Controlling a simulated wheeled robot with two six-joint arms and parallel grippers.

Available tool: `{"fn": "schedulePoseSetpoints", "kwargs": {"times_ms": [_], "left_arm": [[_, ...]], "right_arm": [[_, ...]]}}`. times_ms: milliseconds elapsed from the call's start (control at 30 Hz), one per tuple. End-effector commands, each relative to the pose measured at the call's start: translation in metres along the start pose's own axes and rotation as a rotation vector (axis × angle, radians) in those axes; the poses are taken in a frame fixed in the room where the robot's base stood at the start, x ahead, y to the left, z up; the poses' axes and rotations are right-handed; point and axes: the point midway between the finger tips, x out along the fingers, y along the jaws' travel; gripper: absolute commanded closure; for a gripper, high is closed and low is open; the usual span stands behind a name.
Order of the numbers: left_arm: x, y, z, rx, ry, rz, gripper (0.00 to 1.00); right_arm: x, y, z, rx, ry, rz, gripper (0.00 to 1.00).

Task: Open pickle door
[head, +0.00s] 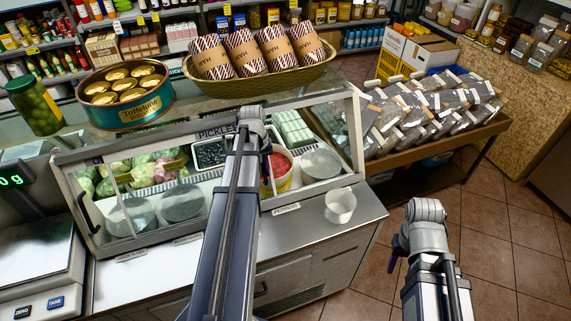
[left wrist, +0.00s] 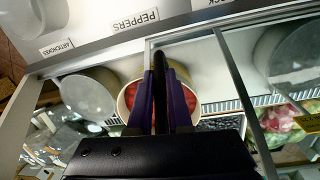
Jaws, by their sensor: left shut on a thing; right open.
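The glass-fronted counter case (head: 150,142) has a metal frame with "PICKLE" lettering on its top rail. It holds tubs and vegetables. My left arm reaches across the case front in the head view and hides the grasp. In the left wrist view, my left gripper (left wrist: 162,85) has its purple fingers shut on a dark upright door handle (left wrist: 160,60), in front of a tub with red contents (left wrist: 131,96). Another black handle (head: 86,212) shows at the case's left end. My right gripper (head: 396,258) is open and empty, right of the counter, its fingers mostly hidden.
A white cup (head: 340,206) stands on the steel counter ledge (head: 300,232). A scale (head: 40,262) stands at the left. Tiled floor (head: 500,250) is clear at right.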

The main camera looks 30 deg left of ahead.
Motion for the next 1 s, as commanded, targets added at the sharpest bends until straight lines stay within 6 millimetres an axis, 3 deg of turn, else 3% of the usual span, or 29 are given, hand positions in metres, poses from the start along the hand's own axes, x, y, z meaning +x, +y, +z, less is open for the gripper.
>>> {"fn": "schedulePoseSetpoints", "kwargs": {"times_ms": [100, 300, 767, 800, 1000], "left_arm": [[-0.002, -0.02, 0.005, -0.003, -0.002, -0.001, 1.0], [-0.004, -0.037, 0.007, -0.001, -0.002, -0.001, 1.0], [-0.004, -0.041, 0.007, 0.0, -0.002, -0.001, 1.0], [-0.004, -0.041, 0.007, 0.0, -0.002, -0.001, 0.78], [-0.004, -0.04, 0.007, 0.0, -0.001, 0.0, 0.56]], "right_arm": [[0.0, 0.0, 0.0, 0.0, 0.0, 0.0, 0.5], [0.0, 0.0, 0.0, 0.0, 0.0, 0.0, 0.5], [0.0, 0.0, 0.0, 0.0, 0.0, 0.0, 0.5], [0.0, 0.0, 0.0, 0.0, 0.0, 0.0, 0.5], [0.0, 0.0, 0.0, 0.0, 0.0, 0.0, 0.5]]}}
